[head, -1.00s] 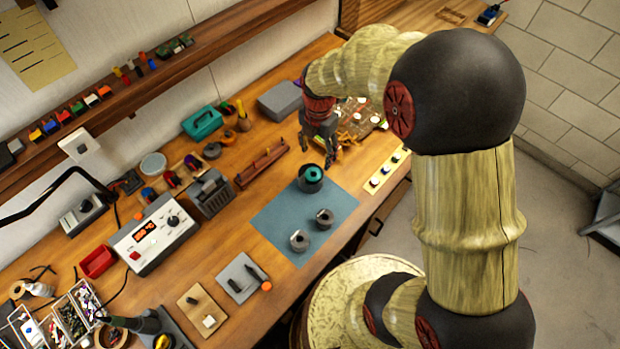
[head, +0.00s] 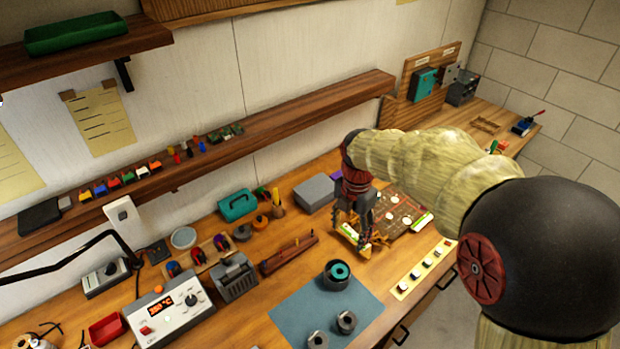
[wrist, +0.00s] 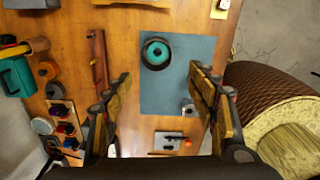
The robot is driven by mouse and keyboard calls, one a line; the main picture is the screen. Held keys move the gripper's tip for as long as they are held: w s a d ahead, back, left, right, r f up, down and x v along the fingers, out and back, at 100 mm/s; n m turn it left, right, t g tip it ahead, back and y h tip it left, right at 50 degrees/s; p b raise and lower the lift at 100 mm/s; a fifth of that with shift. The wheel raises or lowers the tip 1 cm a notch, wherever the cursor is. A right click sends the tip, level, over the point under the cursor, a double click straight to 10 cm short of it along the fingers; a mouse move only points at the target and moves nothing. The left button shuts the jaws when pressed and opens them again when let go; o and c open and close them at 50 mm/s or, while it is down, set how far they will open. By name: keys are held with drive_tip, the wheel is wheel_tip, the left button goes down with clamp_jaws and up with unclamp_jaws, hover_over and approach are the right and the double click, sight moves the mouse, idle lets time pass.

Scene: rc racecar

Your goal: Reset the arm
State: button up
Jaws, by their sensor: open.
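My gripper (head: 357,232) is open and empty above the workbench, in front of the grey box. In the wrist view my gripper (wrist: 160,108) shows its two fingers spread wide with nothing held between them. My arm reaches in from the right in the head view. A dark round container with a teal ring (head: 338,272) stands on the blue-grey mat (head: 288,312). The container also shows in the wrist view (wrist: 156,53), beyond the fingers. Two small metal parts (head: 346,322) and (head: 317,339) sit on the mat's near part.
A grey box (head: 314,192) and a teal case (head: 237,205) stand toward the wall. A red-brown rack (head: 288,255) lies left of the mat. A yellow strip with white discs (head: 422,271) lies at the right edge. A wooden shelf (head: 290,112) runs along the wall.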

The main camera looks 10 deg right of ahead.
drive_tip(key=s+a+r+m+t+b, duration=0.1)
drive_tip(key=s+m+b, duration=0.3)
drive_tip(key=s+m, duration=0.5)
drive_tip(key=s+a+r+m+t+b, duration=0.1)
drive_tip(key=s+r+m+t+b, duration=0.3)
drive_tip(key=s+m, duration=0.6)
drive_tip(key=m+b, duration=0.1)
drive_tip(key=m, duration=0.4)
drive_tip(key=shift+r+m+t, duration=0.2)
drive_tip(key=shift+m+t, duration=0.1)
drive_tip(key=shift+m, duration=0.1)
drive_tip(key=shift+a, duration=0.1)
idle(1.9)
